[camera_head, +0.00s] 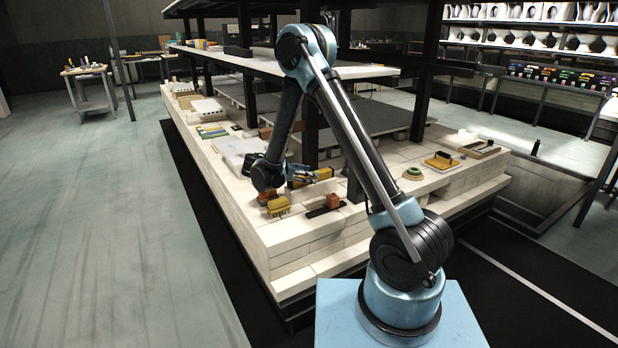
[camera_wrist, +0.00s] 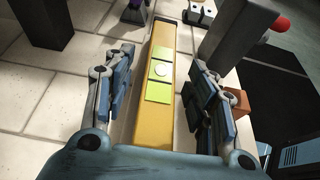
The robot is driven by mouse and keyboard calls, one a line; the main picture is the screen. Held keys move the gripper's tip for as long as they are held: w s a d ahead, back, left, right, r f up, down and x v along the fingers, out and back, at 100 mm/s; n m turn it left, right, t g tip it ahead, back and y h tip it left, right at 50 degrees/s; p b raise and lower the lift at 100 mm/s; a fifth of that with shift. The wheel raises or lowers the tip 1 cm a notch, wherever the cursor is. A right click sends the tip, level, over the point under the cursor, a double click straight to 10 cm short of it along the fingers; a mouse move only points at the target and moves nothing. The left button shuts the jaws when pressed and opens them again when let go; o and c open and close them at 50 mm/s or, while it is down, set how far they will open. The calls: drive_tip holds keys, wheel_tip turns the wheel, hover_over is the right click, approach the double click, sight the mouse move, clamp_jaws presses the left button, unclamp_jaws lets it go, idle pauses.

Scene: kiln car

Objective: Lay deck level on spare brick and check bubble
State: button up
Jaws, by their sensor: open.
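A yellow deck level (camera_wrist: 152,115) lies lengthwise between the fingers of my gripper (camera_wrist: 160,62) in the wrist view. Its top carries green panels and a round pale spot in the middle; I cannot read the bubble. My gripper is open, with one finger on each side of the level and gaps visible. In the head view the level (camera_head: 323,174) is partly hidden by my gripper (camera_head: 303,173), low over the pale deck.
Dark posts (camera_head: 310,120) and shelves rise behind my gripper. A green ring (camera_head: 413,173) and a yellow float-like tool (camera_head: 442,161) lie to the right. Some front deck is bare.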

drive_tip(key=shift+v, duration=3)
drive_tip(key=v, duration=1.2)
